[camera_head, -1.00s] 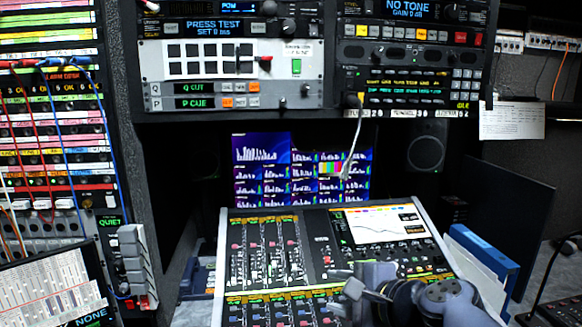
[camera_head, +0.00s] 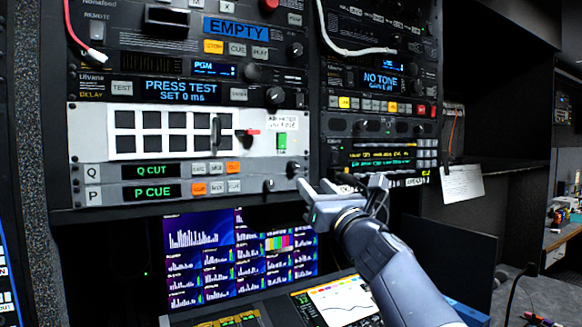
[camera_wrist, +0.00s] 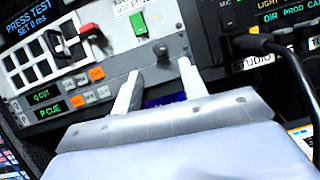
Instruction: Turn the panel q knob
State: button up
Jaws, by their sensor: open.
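The panel Q row (camera_head: 150,170) has a green "Q CUT" display, small buttons and a round knob (camera_head: 292,169) at its right end. In the wrist view a small knob (camera_wrist: 160,48) shows just beyond and between my fingertips. The P row (camera_head: 150,191) lies below, with its own small knob (camera_head: 268,185). My gripper (camera_head: 316,187) is open and empty, just below and right of the Q knob. In the wrist view its two fingers (camera_wrist: 160,72) point at the panel; I cannot tell whether they touch it.
A red-handled lever (camera_head: 248,133) and a green switch (camera_head: 282,141) sit above the knob. The neighbouring rack unit (camera_head: 385,155) is close on the right, with a cable (camera_wrist: 275,45) plugged in. Monitors (camera_head: 240,255) and a mixing desk (camera_head: 335,300) lie below.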

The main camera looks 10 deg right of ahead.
aim_at(296, 167)
jog(key=p+x, duration=0.3)
jog(key=x, duration=0.5)
jog(key=shift+w+a, duration=0.25)
jog(key=shift+w, duration=0.15)
grip_shut()
